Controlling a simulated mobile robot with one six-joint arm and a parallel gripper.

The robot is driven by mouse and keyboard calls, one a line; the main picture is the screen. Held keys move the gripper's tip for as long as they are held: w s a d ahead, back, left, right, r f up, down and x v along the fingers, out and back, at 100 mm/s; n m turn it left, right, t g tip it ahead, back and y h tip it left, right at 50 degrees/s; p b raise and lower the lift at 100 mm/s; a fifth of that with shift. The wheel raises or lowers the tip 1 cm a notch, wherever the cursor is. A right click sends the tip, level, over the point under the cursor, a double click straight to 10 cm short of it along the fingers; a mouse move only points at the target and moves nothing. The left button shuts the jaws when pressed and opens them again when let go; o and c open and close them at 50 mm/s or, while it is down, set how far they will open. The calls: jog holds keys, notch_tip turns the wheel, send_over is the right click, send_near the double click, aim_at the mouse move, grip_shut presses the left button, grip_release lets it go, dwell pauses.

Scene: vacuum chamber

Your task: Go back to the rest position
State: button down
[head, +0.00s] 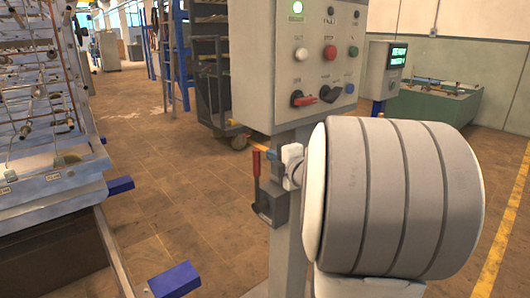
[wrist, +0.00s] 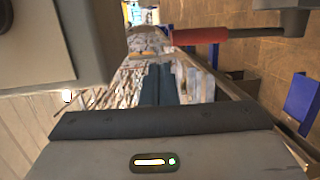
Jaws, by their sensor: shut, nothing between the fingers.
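My gripper (wrist: 159,70) shows in the wrist view with its two dark fingers together and nothing between them. In the head view, my thick grey arm link fills the right side and hides most of the gripper. The grey control box (head: 250,70) stands on a post just beyond my arm, with a lit green lamp, several buttons and red and black rotary switches. It also shows close at the upper left of the wrist view (wrist: 50,45). A red handle (head: 257,165) on a grey bracket sits below the box; it also shows in the wrist view (wrist: 200,35).
A metal rack with rods (head: 40,110) stands at the left, with blue blocks (head: 175,281) along its rail. A dark shelf cart (head: 209,80) and a blue ladder (head: 174,55) are behind. A green machine (head: 435,105) is at the right. Tiled floor between is clear.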

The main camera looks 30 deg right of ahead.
jog(key=s+a+r+m+g+h+p, duration=0.45)
jog(key=s+r+m+p, duration=0.3)
jog(key=m+p, duration=0.3)
jog(key=s+a+m+g+y+p, duration=0.4)
jog(key=s+a+m+g+p, duration=0.4)
jog(key=s+a, duration=0.9)
jog(key=g+p, duration=0.2)
jog(key=p, duration=0.1)
